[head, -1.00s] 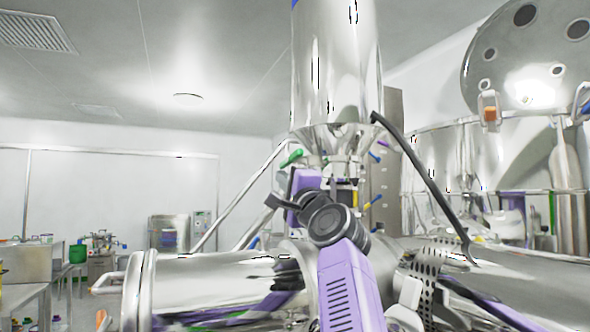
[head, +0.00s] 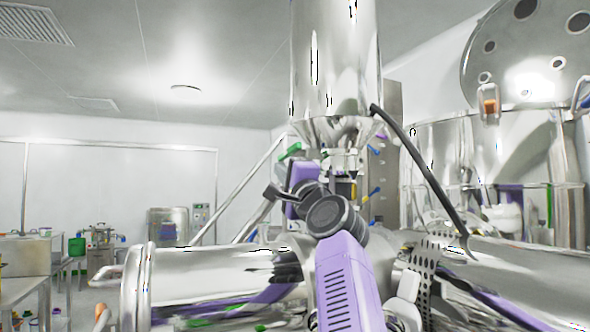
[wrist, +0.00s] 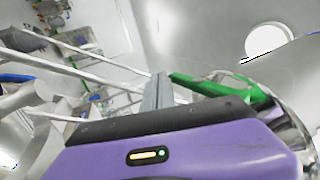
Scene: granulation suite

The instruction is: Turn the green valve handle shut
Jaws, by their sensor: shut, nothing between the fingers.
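The green valve handle (head: 290,152) sticks out to the left from below the big steel vessel's cone in the head view. In the wrist view it shows as a long green lever (wrist: 222,89) just right of the fingertips. The valve body is partly hidden behind my arm.
The tall steel vessel (head: 337,70) rises above the handle. A black hose (head: 425,170) runs down on the right. A horizontal steel cylinder (head: 215,275) lies in front at lower left. Thin slanted bars (head: 238,190) stand left of the gripper. Blue handles (head: 374,191) sit to the right.

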